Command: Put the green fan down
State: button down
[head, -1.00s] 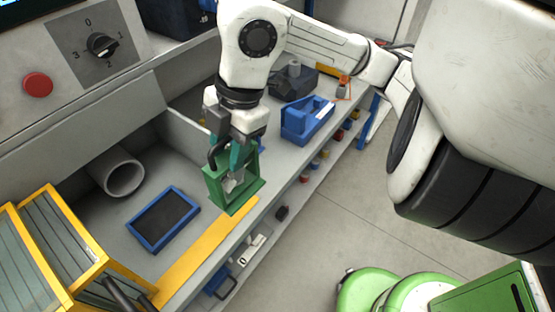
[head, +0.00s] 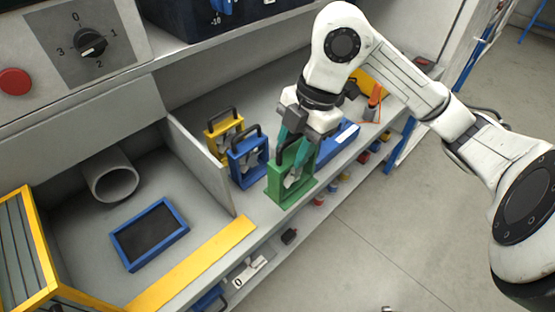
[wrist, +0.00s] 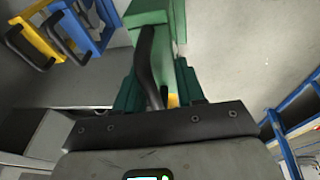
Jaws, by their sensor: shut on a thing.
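The green fan (head: 277,189) is a boxy green frame with a dark handle on top. My gripper (head: 296,145) is shut on its handle from above and holds it upright near the front edge of the grey bench, to the right of a blue fan. I cannot tell if its bottom touches the bench. In the wrist view the green fan (wrist: 152,15) and its dark handle lie between my teal fingers (wrist: 155,92). Its lower part is hidden there.
A blue fan (head: 238,172) and a yellow fan (head: 213,151) stand just left. A low divider (head: 200,165) separates them from a bay with a blue-rimmed pad (head: 183,232). A blue holder (head: 345,137) and an orange-and-grey item (head: 374,100) are to the right.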

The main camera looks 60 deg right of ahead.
jog(key=w+d+f, duration=0.2)
jog(key=w+f, duration=0.3)
jog(key=f, duration=0.4)
jog(key=shift+w+f+p, duration=0.2)
jog(key=shift+p, duration=0.25)
jog(key=shift+f, duration=0.15)
jog(key=c, duration=0.7)
grip_release()
jog(key=shift+r, duration=0.2)
jog(key=v, duration=1.2)
jog(key=shift+a+b, duration=0.1)
jog(key=shift+b, duration=0.3)
